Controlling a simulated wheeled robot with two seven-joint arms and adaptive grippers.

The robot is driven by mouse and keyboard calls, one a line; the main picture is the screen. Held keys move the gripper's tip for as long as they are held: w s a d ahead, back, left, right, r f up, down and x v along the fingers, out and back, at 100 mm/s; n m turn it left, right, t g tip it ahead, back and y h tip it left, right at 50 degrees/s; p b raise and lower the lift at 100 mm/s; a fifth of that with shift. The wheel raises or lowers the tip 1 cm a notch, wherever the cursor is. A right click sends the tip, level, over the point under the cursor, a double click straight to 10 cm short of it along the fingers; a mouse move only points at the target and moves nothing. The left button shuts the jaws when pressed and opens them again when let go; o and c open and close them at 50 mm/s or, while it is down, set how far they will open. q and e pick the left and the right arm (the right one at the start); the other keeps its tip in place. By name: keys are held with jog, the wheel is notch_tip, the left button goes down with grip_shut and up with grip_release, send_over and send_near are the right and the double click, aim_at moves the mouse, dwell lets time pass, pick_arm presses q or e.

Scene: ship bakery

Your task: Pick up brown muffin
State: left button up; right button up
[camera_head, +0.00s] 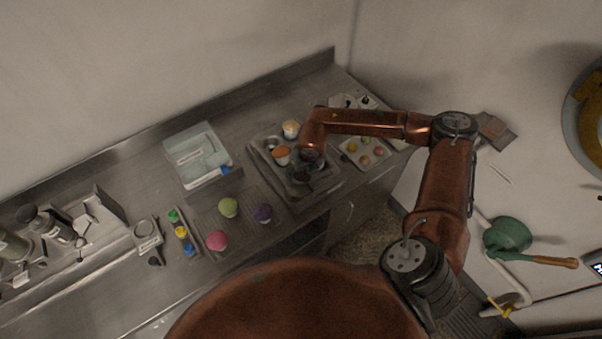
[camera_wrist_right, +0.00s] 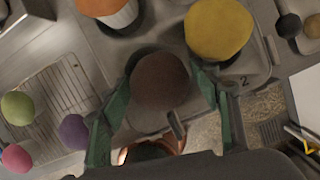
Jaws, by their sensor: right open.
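The brown muffin (camera_wrist_right: 160,80) sits in a cup of the grey metal muffin tin (camera_wrist_right: 110,50), seen from above in the right wrist view. My right gripper (camera_wrist_right: 160,108) is open, with one green finger on each side of the muffin in that view. I cannot tell whether the fingers touch it. In the head view my right gripper (camera_head: 303,174) is over the front part of the tin (camera_head: 262,172), and the muffin is mostly hidden there. My left gripper is not in view.
An orange muffin (camera_head: 281,157) and a yellow muffin (camera_head: 290,129) stand close by in the tin. Green (camera_head: 228,207), purple (camera_head: 263,212) and pink (camera_head: 216,240) muffins are on a wire rack to the left. A pale container (camera_head: 198,157) stands behind the rack.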

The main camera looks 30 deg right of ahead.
jog(key=c, duration=0.6)
jog(key=shift+r, duration=0.1)
